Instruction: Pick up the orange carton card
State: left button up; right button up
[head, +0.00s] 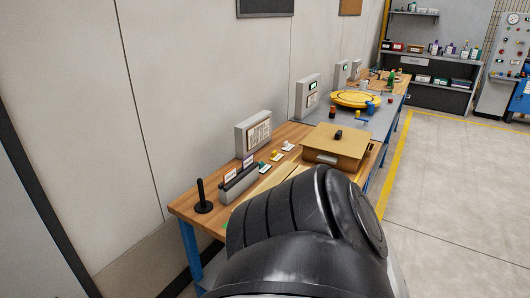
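I cannot clearly make out an orange carton card. A grey rack (239,184) on the near part of the wooden bench (186,207) has a few small cards standing in it, one whitish and one purplish. Behind the rack lies a row of small white pieces with coloured parts (275,156), too small to read. A tan carton-like box (346,148) with a small dark object on top sits to their right. Neither of my grippers shows. A large black link of my own arm (300,220) covers the front of the bench.
A black upright post on a round base (203,197) stands at the bench's near left corner. A grey panel unit (254,135) stands at the wall side. A yellow round turntable (356,99) is farther back. The floor right of the bench is clear.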

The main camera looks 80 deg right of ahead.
aim_at(227, 177)
jog(key=z, duration=0.4)
jog(key=i, duration=1.8)
jog(key=z, duration=3.75)
jog(key=i, duration=1)
